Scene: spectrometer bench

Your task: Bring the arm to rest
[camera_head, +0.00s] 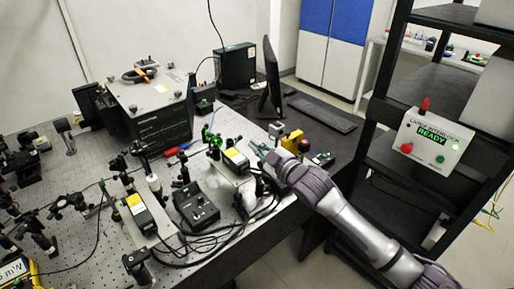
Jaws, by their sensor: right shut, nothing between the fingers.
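My right arm reaches in from the lower right. Its gripper (264,152) is over the right part of the optical bench (215,253), close to a small box with a yellow label (236,160). The gripper is small in the view, with its fingers together and nothing seen between them. I cannot tell whether it touches anything. My left gripper is not in view.
Optical mounts and cables crowd the bench. A large dark instrument (150,112) stands at the back. A monitor (270,85) and keyboard (322,113) are behind the gripper. A black rack (385,88) holding a laser interlock box (428,143) stands right of my arm.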

